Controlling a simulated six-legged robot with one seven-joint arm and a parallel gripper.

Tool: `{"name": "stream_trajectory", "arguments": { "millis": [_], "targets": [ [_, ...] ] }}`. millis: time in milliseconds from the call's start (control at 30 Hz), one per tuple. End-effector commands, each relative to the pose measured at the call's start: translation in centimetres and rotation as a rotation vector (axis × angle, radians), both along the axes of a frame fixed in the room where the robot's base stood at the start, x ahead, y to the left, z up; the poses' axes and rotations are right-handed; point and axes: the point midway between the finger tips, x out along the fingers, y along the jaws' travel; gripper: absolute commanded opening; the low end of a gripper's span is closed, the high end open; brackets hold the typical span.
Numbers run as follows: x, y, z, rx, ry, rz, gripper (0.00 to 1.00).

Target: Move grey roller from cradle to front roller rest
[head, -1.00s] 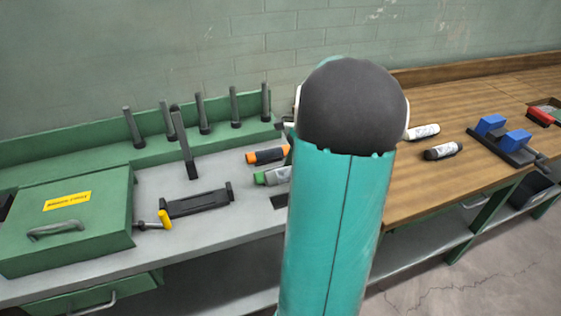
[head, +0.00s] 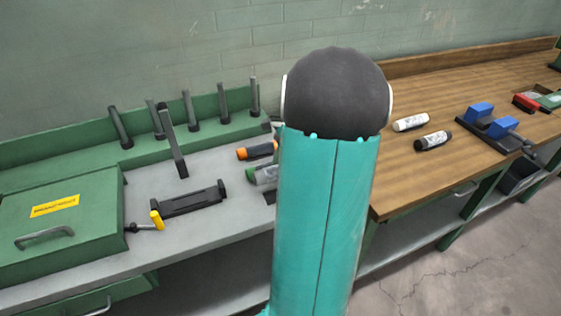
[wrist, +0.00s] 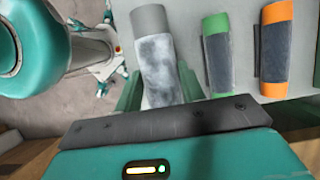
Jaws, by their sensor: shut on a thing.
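The grey roller (wrist: 153,50), with a plain grey cap and a worn, pale grey body, is between the two green fingers of my gripper (wrist: 160,90) in the wrist view. The gripper is shut on it. Whether the roller is clear of the bench cannot be told. In the head view my arm hides the gripper and this roller. A black bracket with raised ends (head: 190,200), which looks like a roller rest, stands empty near the front of the grey bench. I cannot make out the cradle for certain.
A green-capped roller (wrist: 219,55) and an orange-capped roller (wrist: 277,50) lie beside the held one. A green box (head: 60,220), a yellow-handled crank (head: 155,219) and several upright posts (head: 192,110) stand left. White (head: 410,122) and black (head: 433,140) cylinders and blue blocks (head: 480,112) are right.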

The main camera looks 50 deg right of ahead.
Motion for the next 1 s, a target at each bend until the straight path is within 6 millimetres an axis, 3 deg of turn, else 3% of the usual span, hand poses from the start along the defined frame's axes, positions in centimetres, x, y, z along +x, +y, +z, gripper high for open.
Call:
{"name": "stream_trajectory", "arguments": {
  "millis": [1000],
  "targets": [
    [0.2, 0.0, -6.4, 0.001, -0.001, 0.0, 0.13]
  ]
}}
